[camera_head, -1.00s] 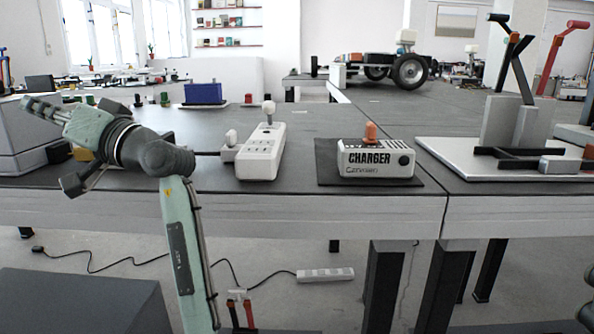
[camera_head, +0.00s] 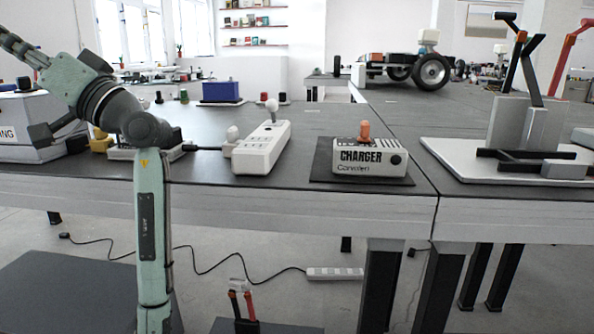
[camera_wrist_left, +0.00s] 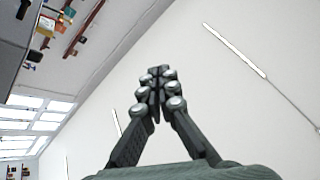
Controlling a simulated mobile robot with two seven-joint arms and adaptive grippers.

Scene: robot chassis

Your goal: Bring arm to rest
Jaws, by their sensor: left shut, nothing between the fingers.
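My left arm (camera_head: 152,220) rises from the bottom of the head view and bends at a dark elbow joint above the table's front edge. My left gripper (camera_head: 22,46) is at the upper left of the head view, raised above the table and pointing up and left. In the left wrist view the fingers of my left gripper (camera_wrist_left: 158,88) are together with nothing between them. They point up toward the white ceiling. My right gripper is in neither view.
A grey box (camera_head: 30,122) stands behind my left arm. A silver plate (camera_head: 470,170) bears a stand at right.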

